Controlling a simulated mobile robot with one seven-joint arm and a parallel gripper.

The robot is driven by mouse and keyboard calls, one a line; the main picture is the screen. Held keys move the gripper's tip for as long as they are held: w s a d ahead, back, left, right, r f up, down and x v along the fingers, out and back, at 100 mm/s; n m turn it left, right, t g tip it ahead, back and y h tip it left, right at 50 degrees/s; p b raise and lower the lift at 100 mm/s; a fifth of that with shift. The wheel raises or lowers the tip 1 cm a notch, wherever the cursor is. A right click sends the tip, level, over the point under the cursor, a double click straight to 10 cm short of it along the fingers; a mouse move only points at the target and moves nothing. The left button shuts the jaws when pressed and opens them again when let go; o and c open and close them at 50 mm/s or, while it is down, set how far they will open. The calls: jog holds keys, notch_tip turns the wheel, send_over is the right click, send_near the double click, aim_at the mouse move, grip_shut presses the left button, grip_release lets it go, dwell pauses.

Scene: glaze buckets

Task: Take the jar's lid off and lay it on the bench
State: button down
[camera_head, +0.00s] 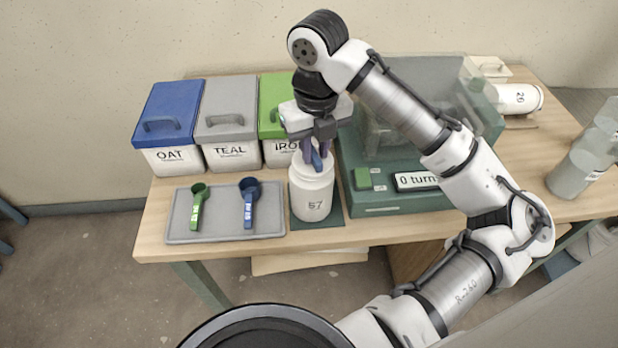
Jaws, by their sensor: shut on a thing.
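The white jar (311,200), marked 57, stands upright on a dark green mat (329,217) near the bench's front edge. Its white lid (302,167) appears to be on top of it. My gripper (317,158) points straight down over the jar, with its bluish-purple fingers shut at the lid. The fingers hide the middle of the lid, and I cannot tell whether it is loose from the jar. The wooden bench (215,255) runs along the wall.
A grey tray (222,226) with a green scoop (198,205) and a blue scoop (250,203) lies left of the jar. Lidded bins OAT (173,160), TEAL (232,153) and a green one (276,105) stand behind. A green machine (385,195) with a clear cover stands close on the right.

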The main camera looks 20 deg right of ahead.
aim_at(315, 150)
jog(key=shift+w+d+r+p, duration=0.1)
jog(key=shift+r+p, duration=0.55)
jog(key=shift+p, duration=0.15)
jog(key=shift+r+p, duration=1.6)
jog(key=shift+r, duration=0.25)
